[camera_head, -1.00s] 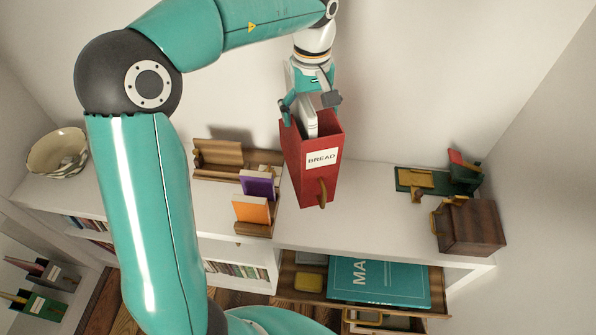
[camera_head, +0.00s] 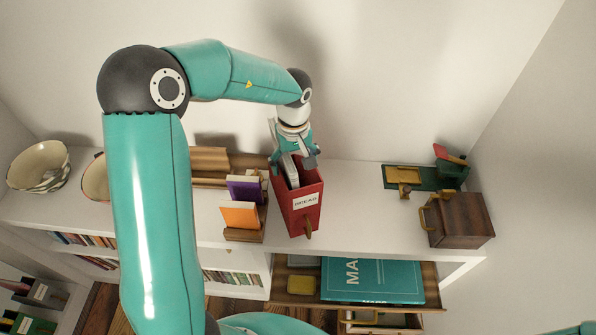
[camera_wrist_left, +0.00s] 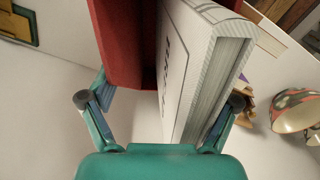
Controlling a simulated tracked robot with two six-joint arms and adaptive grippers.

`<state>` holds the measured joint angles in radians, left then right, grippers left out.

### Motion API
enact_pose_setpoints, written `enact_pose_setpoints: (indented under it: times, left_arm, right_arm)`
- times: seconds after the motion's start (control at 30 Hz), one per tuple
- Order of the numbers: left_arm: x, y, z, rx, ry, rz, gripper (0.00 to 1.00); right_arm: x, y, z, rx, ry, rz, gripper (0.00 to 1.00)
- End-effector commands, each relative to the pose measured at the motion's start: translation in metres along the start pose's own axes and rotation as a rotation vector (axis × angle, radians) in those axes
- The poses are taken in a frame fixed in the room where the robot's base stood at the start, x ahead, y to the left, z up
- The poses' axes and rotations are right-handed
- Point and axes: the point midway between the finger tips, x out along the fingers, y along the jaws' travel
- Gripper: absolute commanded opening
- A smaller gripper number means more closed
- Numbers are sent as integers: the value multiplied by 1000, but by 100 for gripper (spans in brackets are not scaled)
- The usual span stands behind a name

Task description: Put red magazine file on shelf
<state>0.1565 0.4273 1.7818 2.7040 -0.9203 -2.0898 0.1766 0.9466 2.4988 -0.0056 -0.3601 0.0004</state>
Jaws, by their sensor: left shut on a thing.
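The red magazine file (camera_head: 309,211), labelled BREAD, is upright at the white cabinet top (camera_head: 365,222), right of the bookends. I cannot tell whether its base touches the surface. A pale book (camera_head: 289,170) stands inside it. My left gripper (camera_head: 293,162) is shut on the rear end of the file, fingers on either side. In the left wrist view the red file (camera_wrist_left: 120,45) and the book (camera_wrist_left: 205,70) lie between the fingers. A lower shelf at bottom left holds a dark file (camera_head: 40,294) and a green file (camera_head: 30,325). My right gripper is not in view.
Wooden bookends (camera_head: 243,234) with purple and orange books stand close left of the file. A dark wooden box (camera_head: 461,220) and a green stand (camera_head: 430,179) are at right. Bowls (camera_head: 40,168) sit at far left. An open drawer (camera_head: 297,288) juts out below.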

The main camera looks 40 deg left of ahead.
Motion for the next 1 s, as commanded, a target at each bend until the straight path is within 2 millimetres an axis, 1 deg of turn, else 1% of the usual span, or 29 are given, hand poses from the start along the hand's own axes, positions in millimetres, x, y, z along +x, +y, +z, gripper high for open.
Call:
enact_pose_setpoints:
  times: [0.1,0.2,0.3,0.5,0.53,0.6,1.0]
  left_arm:
    - [16,0,0,-1,-1,-1,18]
    - [25,0,0,0,1,0,18]
    - [28,0,0,0,1,1,18]
    - [28,0,0,0,2,1,18]
    - [30,0,0,0,-2,-1,89]
    - [29,0,0,1,-1,-1,100]
    - [27,1,0,1,0,0,100]
  right_arm:
    - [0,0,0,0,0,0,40]
    - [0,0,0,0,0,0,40]
    - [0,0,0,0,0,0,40]
    - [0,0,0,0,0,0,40]
    - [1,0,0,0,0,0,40]
    - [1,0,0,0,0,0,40]
    - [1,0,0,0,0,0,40]
